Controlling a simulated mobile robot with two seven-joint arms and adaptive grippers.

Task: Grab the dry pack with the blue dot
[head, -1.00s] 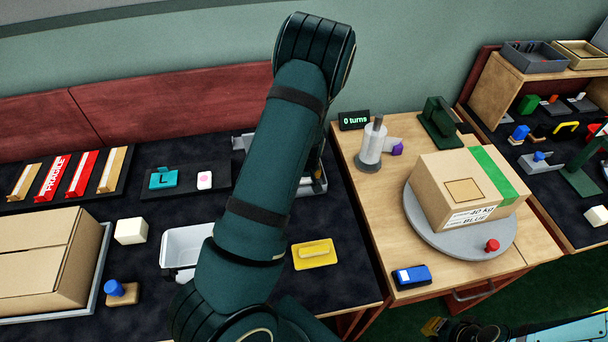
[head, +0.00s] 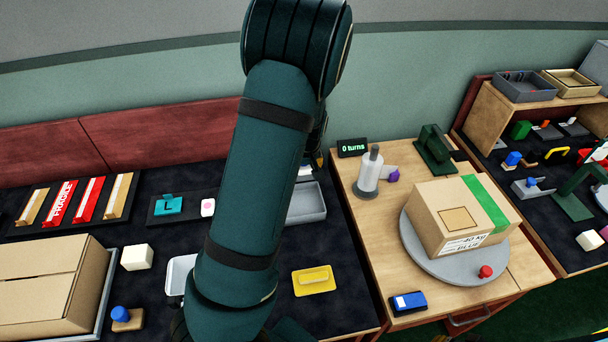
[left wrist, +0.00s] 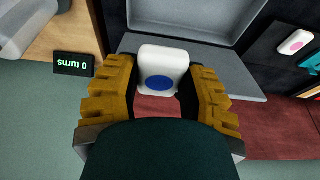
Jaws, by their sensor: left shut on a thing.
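The dry pack with the blue dot (left wrist: 162,68) is a small white rounded block in the left wrist view, its blue dot facing the camera. My left gripper (left wrist: 160,92) is shut on it, with one yellow ribbed finger on each side. The pack is in front of the grey tray (left wrist: 235,68), seemingly held above it.
A white pack with a pink dot (head: 208,207) lies on a dark mat. A white bin (head: 180,272) is partly behind my arm.

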